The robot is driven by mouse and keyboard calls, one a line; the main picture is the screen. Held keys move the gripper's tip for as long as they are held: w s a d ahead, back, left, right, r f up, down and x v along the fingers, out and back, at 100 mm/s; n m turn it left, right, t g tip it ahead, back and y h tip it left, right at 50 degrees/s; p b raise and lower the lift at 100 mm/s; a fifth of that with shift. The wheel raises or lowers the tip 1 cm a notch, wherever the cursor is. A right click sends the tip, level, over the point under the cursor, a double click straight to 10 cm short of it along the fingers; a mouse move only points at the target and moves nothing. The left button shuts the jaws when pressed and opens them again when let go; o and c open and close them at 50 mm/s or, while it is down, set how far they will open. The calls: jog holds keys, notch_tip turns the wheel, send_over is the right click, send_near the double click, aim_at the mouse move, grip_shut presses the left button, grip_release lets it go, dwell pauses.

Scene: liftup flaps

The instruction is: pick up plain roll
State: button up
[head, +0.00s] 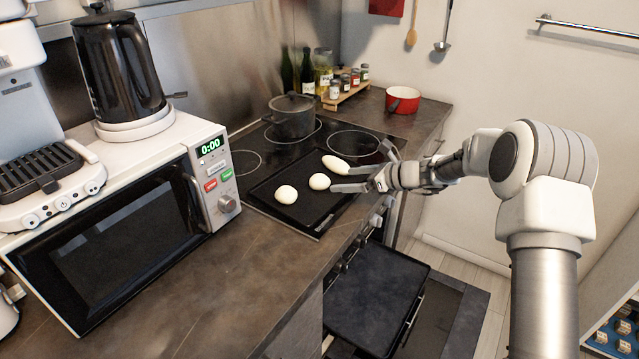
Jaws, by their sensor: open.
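Three pale, plain rolls lie on a black baking tray (296,212) on the stovetop. One round roll (286,194) is at the left and another round roll (319,181) is in the middle. A longer, oval roll (335,163) is at the far right of the group. My gripper (340,179) reaches in from the right, its two fingers spread apart and pointing left over the tray. The fingertips are close to the middle and oval rolls. Nothing is held. I cannot tell whether a fingertip touches a roll.
A grey pot (292,117) stands behind the tray. A microwave (125,228) fills the left counter, with a black kettle (117,70) on top. A red pan (402,100) and a spice rack (347,94) are at the back. The oven door (375,298) hangs open below. The front counter is clear.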

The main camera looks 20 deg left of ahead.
aim_at(326, 181)
jog(key=shift+s+b+x, duration=0.1)
jog(key=shift+b+x, duration=0.05)
jog(key=shift+x, duration=1.6)
jog(key=shift+s+b+x, duration=0.15)
jog(key=shift+x, duration=1.65)
jog(key=shift+a+r, duration=0.1)
jog(key=shift+c, duration=0.3)
jog(key=c, duration=1.2)
jog(key=shift+c, duration=0.5)
jog(key=shift+r, duration=0.15)
